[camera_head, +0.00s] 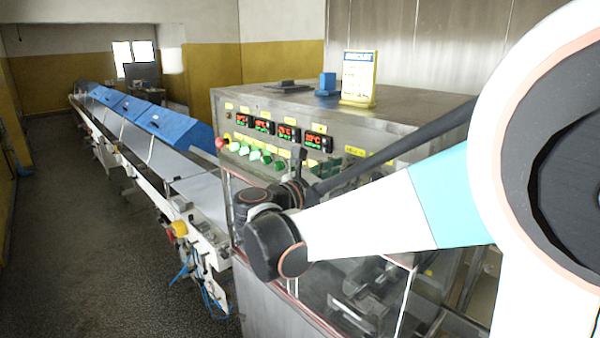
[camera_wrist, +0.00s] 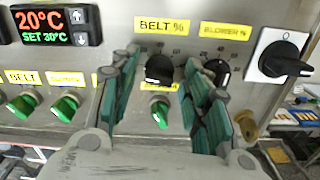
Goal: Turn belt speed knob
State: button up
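The black belt speed knob (camera_wrist: 159,70) is on the grey control panel, under a yellow "BELT %" label (camera_wrist: 162,26) in the wrist view. My gripper (camera_wrist: 160,62) is open, with a teal-padded finger on each side of the knob in the picture. Gaps show between the knob and both fingers, and no contact is visible. I cannot tell how deep the fingertips reach toward the panel. In the head view my gripper (camera_head: 299,160) is in front of the panel, small and partly hidden by my wrist. The knob cannot be made out there.
The blower knob (camera_wrist: 215,71) is right of the belt knob, partly behind my right finger. A green switch (camera_wrist: 160,112) is just below the belt knob. A large black rotary switch (camera_wrist: 283,60) is farther right. Temperature displays (camera_head: 262,127) line the panel. A conveyor (camera_head: 150,150) runs along the left.

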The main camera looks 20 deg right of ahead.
jog(key=c, duration=0.8)
jog(key=shift+m, duration=0.3)
jog(key=shift+s+d+f+m+b, duration=0.15)
jog(key=shift+m+b, duration=0.95)
jog(key=shift+m, duration=2.65)
jog(key=shift+s+a+f+m+b, duration=0.1)
jog(key=shift+m+b, duration=1)
jog(key=shift+m, duration=2.65)
jog(key=o, duration=1.1)
jog(key=shift+c, duration=0.2)
